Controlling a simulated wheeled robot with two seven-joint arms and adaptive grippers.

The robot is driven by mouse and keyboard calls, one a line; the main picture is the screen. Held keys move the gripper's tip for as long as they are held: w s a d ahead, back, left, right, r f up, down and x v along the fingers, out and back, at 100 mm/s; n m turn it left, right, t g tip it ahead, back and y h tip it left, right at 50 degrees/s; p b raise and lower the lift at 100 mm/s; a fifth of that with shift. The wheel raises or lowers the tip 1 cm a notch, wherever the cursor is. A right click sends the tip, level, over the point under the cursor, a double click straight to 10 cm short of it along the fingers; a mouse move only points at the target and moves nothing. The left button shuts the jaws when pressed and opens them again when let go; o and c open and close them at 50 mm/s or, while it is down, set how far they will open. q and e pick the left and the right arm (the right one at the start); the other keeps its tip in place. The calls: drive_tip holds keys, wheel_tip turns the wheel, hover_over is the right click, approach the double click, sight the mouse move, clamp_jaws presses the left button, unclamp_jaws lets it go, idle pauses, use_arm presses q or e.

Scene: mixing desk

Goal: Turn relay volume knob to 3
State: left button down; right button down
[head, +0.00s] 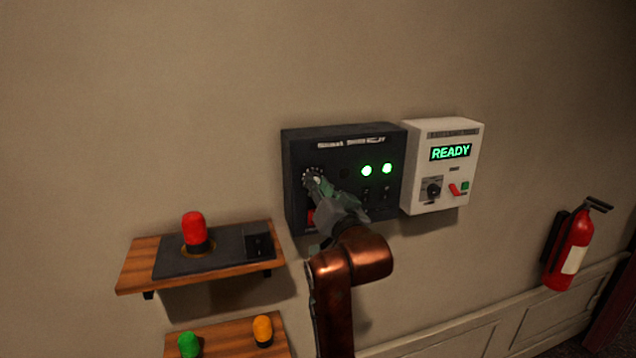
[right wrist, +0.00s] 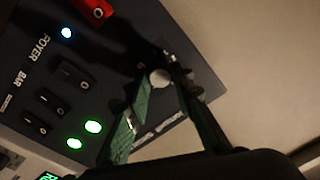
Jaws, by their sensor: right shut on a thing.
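The relay panel (head: 345,150) is a dark box on the wall. Its volume knob (head: 313,179) sits at the panel's left side, ringed by pale scale marks. My right gripper (head: 315,184) reaches up to it and is shut on the knob. In the right wrist view, the knob's pale round cap (right wrist: 161,78) shows between the two fingertips of the right gripper (right wrist: 160,88). The fingers hide part of the dial, and I cannot read the knob's setting. My left gripper is not in view.
Two green lights (head: 377,169) glow on the panel above small switches. A red rocker switch (right wrist: 95,8) is also on it. A white box reading READY (head: 451,152) adjoins at right. A wooden shelf (head: 140,266) with a red lamp (head: 194,230) is lower left. A fire extinguisher (head: 568,250) hangs far right.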

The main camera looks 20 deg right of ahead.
drive_tip(key=shift+m, duration=0.6)
drive_tip(key=c, duration=1.7)
unclamp_jaws()
drive_tip(key=shift+s, duration=0.1)
drive_tip(key=s, duration=0.7)
drive_tip(key=s+f, duration=0.1)
drive_tip(key=s, duration=0.3)
drive_tip(key=shift+s+d+f, duration=0.1)
drive_tip(key=shift+s, duration=0.25)
